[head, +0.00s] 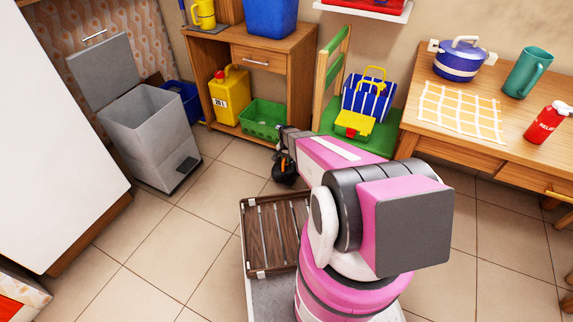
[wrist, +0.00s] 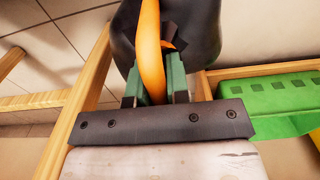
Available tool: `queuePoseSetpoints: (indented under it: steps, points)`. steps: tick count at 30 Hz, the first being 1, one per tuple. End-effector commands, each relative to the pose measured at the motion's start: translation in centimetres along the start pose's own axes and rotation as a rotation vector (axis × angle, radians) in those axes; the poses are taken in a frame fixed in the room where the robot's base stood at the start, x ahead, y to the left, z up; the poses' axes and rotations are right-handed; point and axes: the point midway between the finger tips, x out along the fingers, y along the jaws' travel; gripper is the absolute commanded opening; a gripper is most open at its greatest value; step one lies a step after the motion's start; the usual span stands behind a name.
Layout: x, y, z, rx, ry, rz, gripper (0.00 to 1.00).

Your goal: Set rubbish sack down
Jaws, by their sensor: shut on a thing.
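The rubbish sack is black with an orange tie. In the head view the rubbish sack (head: 285,173) hangs at the end of my arm, above or near the tiled floor in front of the low wooden shelf unit. In the wrist view the sack (wrist: 200,32) fills the top middle, and its orange tie (wrist: 151,45) runs between the fingers. My gripper (wrist: 155,82) is shut on that tie. In the head view my gripper (head: 284,148) is small and partly hidden by my arm. I cannot tell whether the sack's bottom touches the floor.
A grey pedal bin (head: 148,130) with its lid up stands at left. A green basket (head: 262,119) and yellow canister (head: 230,96) sit low in the wooden unit (head: 293,62). Tiled floor (head: 165,228) is clear at left.

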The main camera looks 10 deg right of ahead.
Motion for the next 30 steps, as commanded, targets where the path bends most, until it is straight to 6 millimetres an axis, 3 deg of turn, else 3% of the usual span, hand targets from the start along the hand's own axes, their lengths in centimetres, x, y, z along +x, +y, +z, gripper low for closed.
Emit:
queuePoseSetpoints:
  steps: [12, 24, 25, 27, 30]
  points:
    - [3.8, -0.1, -0.1, 0.0, 0.0, 0.0, 0.0]
    - [4.1, -0.1, 0.0, 0.0, 0.001, -0.001, 0.0]
    - [4.2, -0.1, 0.0, 0.0, 0.0, 0.0, 0.2]
    - [4.2, -0.1, 0.0, 0.0, 0.0, 0.0, 0.42]
    - [4.2, -0.1, 0.0, 0.0, 0.0, 0.0, 0.42]
